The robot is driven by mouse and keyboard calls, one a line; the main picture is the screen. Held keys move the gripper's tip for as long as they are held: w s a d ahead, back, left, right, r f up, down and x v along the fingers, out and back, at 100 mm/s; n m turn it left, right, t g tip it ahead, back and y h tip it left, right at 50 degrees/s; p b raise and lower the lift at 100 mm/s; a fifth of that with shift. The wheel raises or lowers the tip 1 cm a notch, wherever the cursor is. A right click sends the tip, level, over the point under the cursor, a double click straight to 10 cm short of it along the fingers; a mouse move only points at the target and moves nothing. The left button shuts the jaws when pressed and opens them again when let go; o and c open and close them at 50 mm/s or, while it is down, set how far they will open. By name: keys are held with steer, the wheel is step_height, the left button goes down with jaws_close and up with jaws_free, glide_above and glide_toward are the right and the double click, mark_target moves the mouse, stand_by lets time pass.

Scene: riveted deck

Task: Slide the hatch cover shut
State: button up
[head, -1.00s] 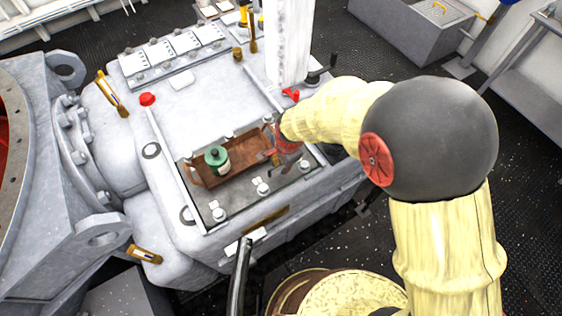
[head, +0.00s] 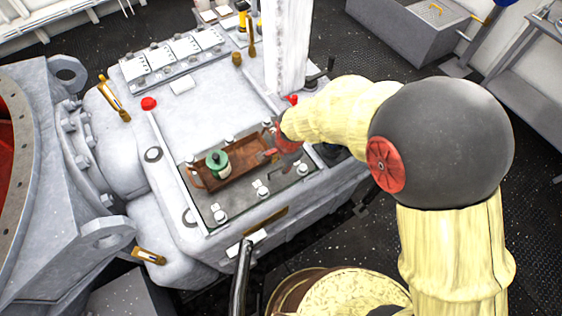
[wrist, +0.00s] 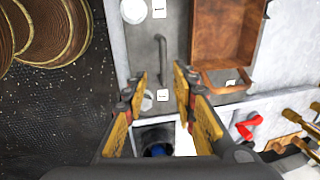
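The hatch cover (wrist: 175,25) is a flat grey plate with a dark bar handle (wrist: 162,60) and small white labels. In the head view the grey plate (head: 240,212) lies along the front of the machine top. A square dark opening (wrist: 155,136), with something blue inside, shows below the plate in the wrist view, uncovered. My gripper (wrist: 160,72) is open and empty. Its two yellow-padded fingers are spread, with the handle in line with the gap between them. I cannot tell whether they reach around it. In the head view my wrist largely hides the gripper.
A brown wooden tray (head: 236,177), holding a green-lidded jar (head: 217,163), sits beside the handle side of the plate. A red lever (wrist: 246,125) and brass fittings (wrist: 296,120) stand right of the opening in the wrist view. A white post (head: 287,45) rises behind.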

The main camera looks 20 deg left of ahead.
steer(key=shift+s+d+r+p, duration=0.1)
steer(key=shift+r+p, duration=0.45)
steer(key=shift+r, duration=0.2)
steer(key=shift+s+d+r+p, duration=0.15)
steer(key=shift+r+p, duration=0.35)
steer(key=shift+r, duration=0.25)
steer(key=shift+s+d+r+p, duration=0.1)
steer(key=shift+r+p, duration=0.45)
steer(key=shift+r, duration=0.2)
step_height(320, 180, up, 12)
steer(key=s+d, duration=0.1)
steer(key=shift+s+d, duration=0.15)
steer(key=shift+d, duration=0.25)
steer(key=shift+f, duration=0.1)
